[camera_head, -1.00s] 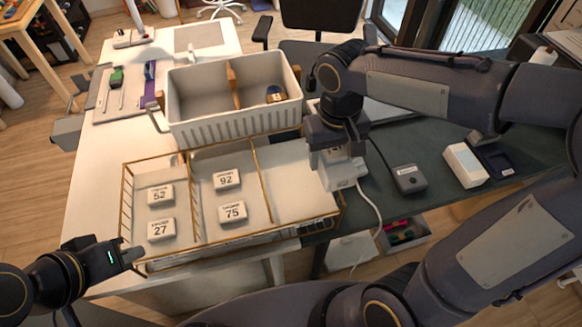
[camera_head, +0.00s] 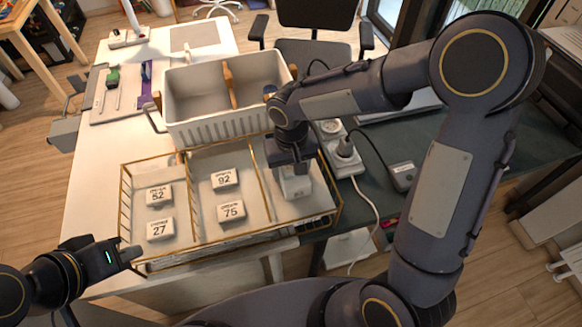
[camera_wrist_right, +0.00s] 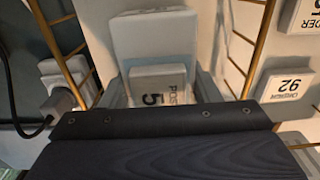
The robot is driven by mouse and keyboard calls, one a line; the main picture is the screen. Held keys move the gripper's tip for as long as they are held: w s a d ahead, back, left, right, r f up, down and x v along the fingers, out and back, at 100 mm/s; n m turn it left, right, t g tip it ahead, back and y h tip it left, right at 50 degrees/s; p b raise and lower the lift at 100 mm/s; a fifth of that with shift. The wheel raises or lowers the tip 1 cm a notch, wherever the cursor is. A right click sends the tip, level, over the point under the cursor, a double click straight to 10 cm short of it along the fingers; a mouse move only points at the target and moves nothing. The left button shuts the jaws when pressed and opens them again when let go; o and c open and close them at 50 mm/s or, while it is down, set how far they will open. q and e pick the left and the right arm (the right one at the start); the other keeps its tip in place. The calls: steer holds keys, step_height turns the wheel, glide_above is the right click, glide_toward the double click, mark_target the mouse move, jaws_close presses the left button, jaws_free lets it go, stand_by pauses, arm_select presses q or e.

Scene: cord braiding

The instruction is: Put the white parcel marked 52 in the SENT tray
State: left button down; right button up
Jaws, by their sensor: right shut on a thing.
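My right gripper (camera_head: 290,170) is shut on a white parcel (camera_head: 296,187) in the right compartment of the gold wire tray (camera_head: 315,212). In the right wrist view the parcel (camera_wrist_right: 158,82) sits between the fingers; its label shows "POS" and a 5, the rest hidden. A larger white block (camera_wrist_right: 155,38) shows just beyond it. Another white parcel marked 52 (camera_head: 158,195) lies in the tray's left compartment, above one marked 27 (camera_head: 160,228). No SENT label is legible. My left gripper (camera_head: 132,255) is by the tray's front left corner; its jaws are unclear.
Parcels marked 92 (camera_head: 225,179) and 75 (camera_head: 231,211) lie in the middle compartment. A white two-part bin (camera_head: 215,130) stands behind the tray. A power strip (camera_head: 342,150) with plugs and cables lies right of the tray. Thin gold dividers rise between compartments.

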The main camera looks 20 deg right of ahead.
steer(key=shift+f+b, duration=0.3)
steer(key=o, duration=1)
steer(key=shift+r, duration=0.2)
